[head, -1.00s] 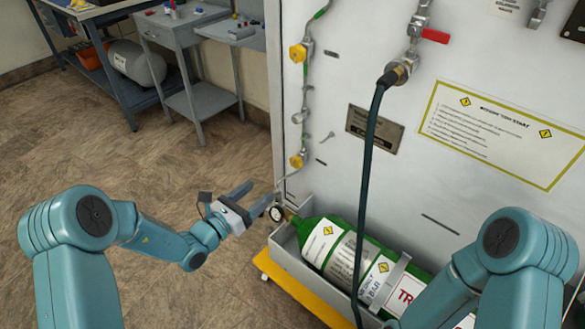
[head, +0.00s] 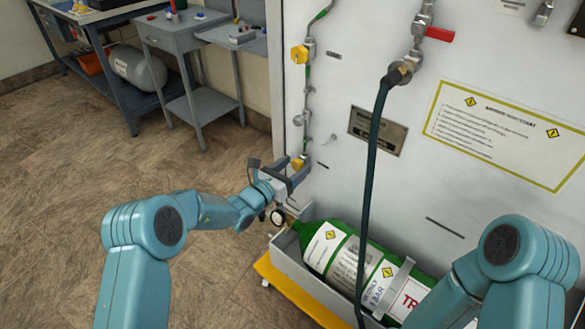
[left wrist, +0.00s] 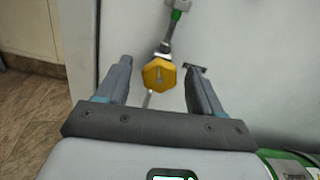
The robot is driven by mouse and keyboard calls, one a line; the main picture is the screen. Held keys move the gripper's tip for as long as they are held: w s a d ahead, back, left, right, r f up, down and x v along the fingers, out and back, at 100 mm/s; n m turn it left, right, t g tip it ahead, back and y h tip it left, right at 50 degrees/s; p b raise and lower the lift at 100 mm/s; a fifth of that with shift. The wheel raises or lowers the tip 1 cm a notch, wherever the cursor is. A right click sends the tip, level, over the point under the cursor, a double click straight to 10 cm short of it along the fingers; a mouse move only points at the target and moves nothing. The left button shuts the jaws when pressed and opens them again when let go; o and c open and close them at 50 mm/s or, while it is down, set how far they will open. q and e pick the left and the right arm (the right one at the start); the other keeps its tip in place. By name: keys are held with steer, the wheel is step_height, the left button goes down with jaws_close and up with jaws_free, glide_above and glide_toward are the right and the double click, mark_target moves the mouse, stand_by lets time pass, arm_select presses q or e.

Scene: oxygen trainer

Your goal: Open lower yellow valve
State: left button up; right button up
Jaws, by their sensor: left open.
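The lower yellow valve (head: 298,164) sits low on the pipe along the left edge of the white panel. In the left wrist view its yellow knob (left wrist: 159,73) faces the camera, between the two fingers and a little beyond them. My left gripper (head: 297,170) is open around the line to the knob, and partly hides it in the head view. Its fingers (left wrist: 160,82) show on both sides of the knob with gaps. An upper yellow valve (head: 300,54) is higher on the same pipe. My right arm shows at the lower right, but its gripper is out of view.
A green cylinder (head: 345,262) lies in a grey tray (head: 288,252) with a yellow base below the valve. A round gauge (head: 277,217) is just under my left gripper. A dark hose (head: 366,200) hangs down the panel. A grey side table (head: 200,95) stands at the back.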

arm_select(q)
steer(key=c, duration=1.1)
steer(key=shift+o, duration=0.2)
steer(key=shift+n, duration=1.5)
steer(key=o, duration=1.1)
steer(key=shift+c, duration=0.2)
steer(key=shift+a, duration=0.1)
steer(key=p+v, duration=0.2)
steer(key=v, duration=1.4)
steer(key=shift+s, duration=0.15)
